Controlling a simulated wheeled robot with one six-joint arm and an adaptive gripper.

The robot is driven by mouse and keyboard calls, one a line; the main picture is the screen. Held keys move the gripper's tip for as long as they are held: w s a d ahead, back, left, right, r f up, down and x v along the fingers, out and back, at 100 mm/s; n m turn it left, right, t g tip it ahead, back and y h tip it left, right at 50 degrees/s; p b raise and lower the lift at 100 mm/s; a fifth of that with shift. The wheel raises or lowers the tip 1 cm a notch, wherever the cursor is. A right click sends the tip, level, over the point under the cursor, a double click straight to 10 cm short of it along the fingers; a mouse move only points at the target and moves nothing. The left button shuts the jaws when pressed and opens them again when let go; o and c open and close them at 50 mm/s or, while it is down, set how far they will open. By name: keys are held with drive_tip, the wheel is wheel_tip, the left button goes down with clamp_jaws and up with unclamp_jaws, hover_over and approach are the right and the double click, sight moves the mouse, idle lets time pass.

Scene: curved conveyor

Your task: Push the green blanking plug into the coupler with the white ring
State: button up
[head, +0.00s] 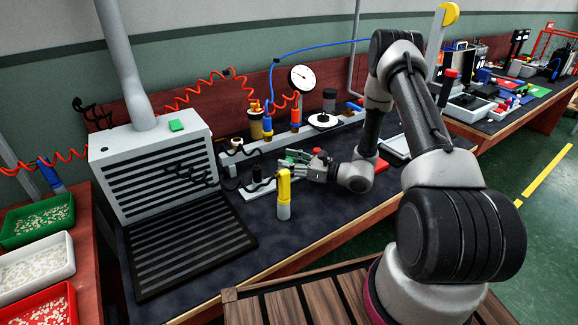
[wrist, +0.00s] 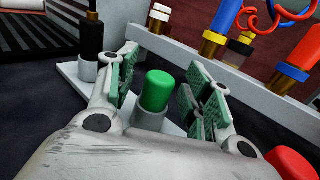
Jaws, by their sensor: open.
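The green blanking plug (wrist: 157,90) stands upright in a grey socket on a pale rack (wrist: 76,72). In the wrist view it is between the green-padded fingers of my open gripper (wrist: 157,92), with gaps visible on both sides. In the head view my gripper (head: 302,164) is low over the rack, and the plug is hard to tell from the pads. The coupler with the white ring (wrist: 159,16) is behind the rack on a rail, with a brass body; it also shows in the head view (head: 237,145).
A black plug (wrist: 91,38) stands left of the green one, and a red plug (wrist: 291,163) right. Blue (wrist: 226,22) and red (wrist: 304,50) couplers with hoses stand along the rail. A yellow-topped cylinder (head: 284,190) stands in front. The dark mat is clear at front.

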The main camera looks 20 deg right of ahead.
drive_tip(key=shift+a, duration=0.1)
clamp_jaws()
